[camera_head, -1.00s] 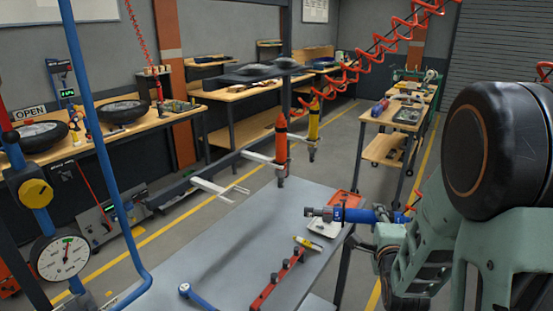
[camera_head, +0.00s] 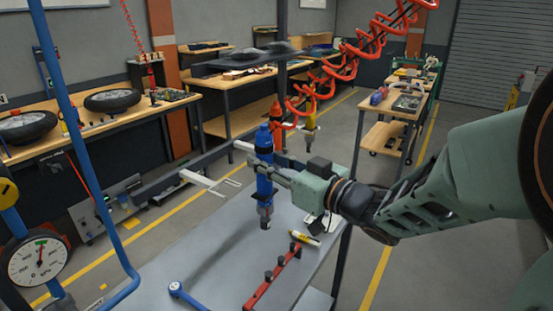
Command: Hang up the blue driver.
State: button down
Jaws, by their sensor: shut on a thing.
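The blue driver (camera_head: 264,188) hangs upright in my gripper (camera_head: 276,173), tip down, above the grey bench (camera_head: 200,250). My gripper is shut around its middle from the right. An empty white forked holder (camera_head: 205,182) sticks out from the dark rail (camera_head: 160,183) just left of the driver. The driver appears to the right of its prongs and apart from them. An orange-red driver (camera_head: 277,130) shows partly behind the blue one, by another white holder (camera_head: 243,146). A yellow driver (camera_head: 310,121) hangs further back.
A red coiled hose (camera_head: 330,75) hangs close behind my arm. On the bench are a red bar with black knobs (camera_head: 272,279), a small yellow tube (camera_head: 304,238) and a blue tool (camera_head: 185,294). A blue pipe (camera_head: 75,130) and a gauge (camera_head: 38,258) stand at left.

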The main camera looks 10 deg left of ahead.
jog(key=s+a+f+b+x, duration=0.1)
jog(key=s+b+x, duration=0.1)
jog(key=x, duration=1)
jog(key=shift+a+f+b, duration=0.2)
jog(key=shift+a+b, duration=0.25)
jog(key=shift+a, duration=0.1)
jog(key=shift+w, duration=0.1)
dwell(0.3)
jog(key=shift+d, duration=0.1)
jog(key=shift+f+b, duration=0.6)
jog(key=shift+f, duration=0.1)
dwell(1.4)
